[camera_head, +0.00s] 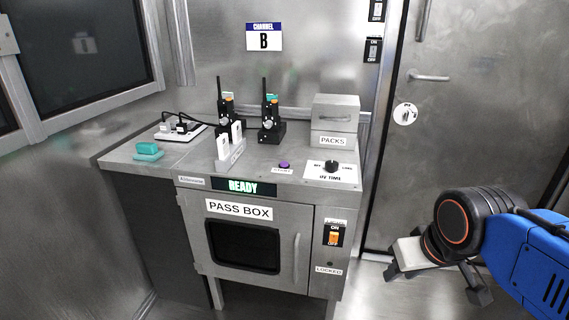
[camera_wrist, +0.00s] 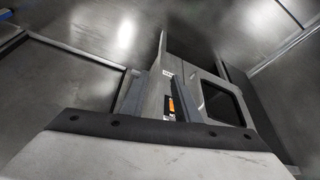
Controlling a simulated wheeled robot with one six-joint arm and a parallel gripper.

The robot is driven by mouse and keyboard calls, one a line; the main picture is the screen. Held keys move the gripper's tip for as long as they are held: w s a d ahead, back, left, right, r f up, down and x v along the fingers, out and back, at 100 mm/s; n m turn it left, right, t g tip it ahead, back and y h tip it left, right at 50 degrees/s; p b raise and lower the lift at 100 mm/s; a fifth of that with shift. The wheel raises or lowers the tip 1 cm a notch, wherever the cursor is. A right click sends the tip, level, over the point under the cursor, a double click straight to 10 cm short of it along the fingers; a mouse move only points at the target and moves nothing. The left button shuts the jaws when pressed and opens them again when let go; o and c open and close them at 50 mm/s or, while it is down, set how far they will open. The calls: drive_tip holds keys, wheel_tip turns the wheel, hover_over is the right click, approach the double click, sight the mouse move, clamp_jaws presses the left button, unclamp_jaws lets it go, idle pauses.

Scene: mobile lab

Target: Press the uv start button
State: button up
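A small purple button (camera_head: 284,165) sits on top of the pass box (camera_head: 195,235), near its front edge. A small label lies in front of the button, too small to read surely. A READY display (camera_head: 244,187) glows green on the front. My gripper (camera_head: 435,282) is at the lower right in the head view, well apart from the box and lower than its top. Its fingers are apart and hold nothing. In the wrist view, my gripper (camera_wrist: 158,92) faces the box front with the orange switch (camera_wrist: 171,104) between its fingers. The button is not visible there.
A UV TIME knob (camera_head: 331,167) and a PACKS box (camera_head: 335,120) stand right of the button. Two radios (camera_head: 269,125), a white upright holder (camera_head: 230,148), a power strip (camera_head: 180,131) and a teal block (camera_head: 147,151) are leftward. A door (camera_head: 450,110) is behind.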

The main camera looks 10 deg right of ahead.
clamp_jaws()
idle(1.4)
